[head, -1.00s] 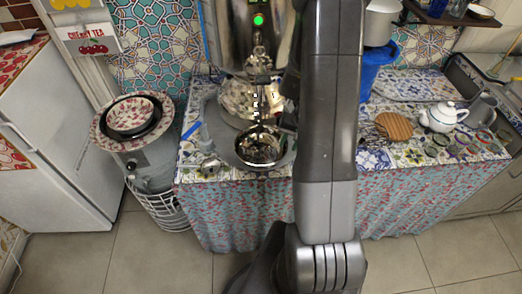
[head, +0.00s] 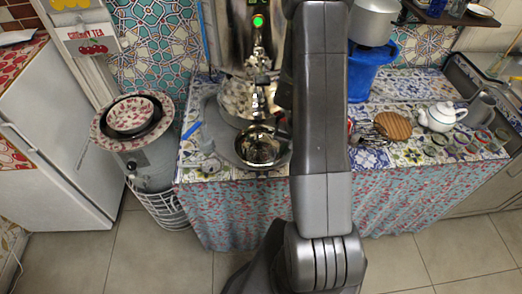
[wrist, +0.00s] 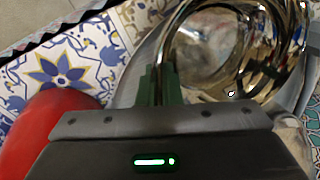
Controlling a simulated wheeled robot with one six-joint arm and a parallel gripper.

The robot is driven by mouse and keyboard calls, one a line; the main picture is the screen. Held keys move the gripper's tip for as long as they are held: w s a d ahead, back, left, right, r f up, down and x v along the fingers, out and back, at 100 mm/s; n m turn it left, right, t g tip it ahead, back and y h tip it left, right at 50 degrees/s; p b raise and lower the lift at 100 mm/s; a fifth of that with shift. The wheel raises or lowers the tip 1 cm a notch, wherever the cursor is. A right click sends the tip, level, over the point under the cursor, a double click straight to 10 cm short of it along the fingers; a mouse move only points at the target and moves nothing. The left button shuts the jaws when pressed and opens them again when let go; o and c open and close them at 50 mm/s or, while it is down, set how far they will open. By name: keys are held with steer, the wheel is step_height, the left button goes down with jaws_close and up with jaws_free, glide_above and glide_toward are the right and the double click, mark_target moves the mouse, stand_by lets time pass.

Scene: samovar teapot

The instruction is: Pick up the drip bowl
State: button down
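The drip bowl (head: 262,150) is a small shiny metal bowl at the front of the samovar, over a round grey tray (head: 222,150). In the wrist view the drip bowl (wrist: 240,50) fills the upper right, with its curved rim running down to my green fingers. My gripper (wrist: 160,78) is closed on that rim, with the metal edge passing between the fingertips. In the head view the fingers are mostly hidden behind my arm. I cannot tell whether the bowl is clear of the tray.
A blue bucket (head: 368,72) stands right of my arm. A white teapot (head: 438,116) and glasses are farther right. A red object (wrist: 45,130) sits near my gripper.

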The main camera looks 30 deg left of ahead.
steer(key=shift+r, duration=0.1)
steer(key=shift+s+a+r+b+v, duration=0.1)
steer(key=shift+a+v, duration=0.25)
steer(key=shift+v, duration=1.2)
steer(key=shift+s+a+r+b+v, duration=0.1)
steer(key=shift+a+v, duration=0.25)
steer(key=shift+v, duration=1.2)
steer(key=shift+s+a+r+b+v, duration=0.1)
steer(key=shift+a+v, duration=0.25)
steer(key=shift+v, duration=1.2)
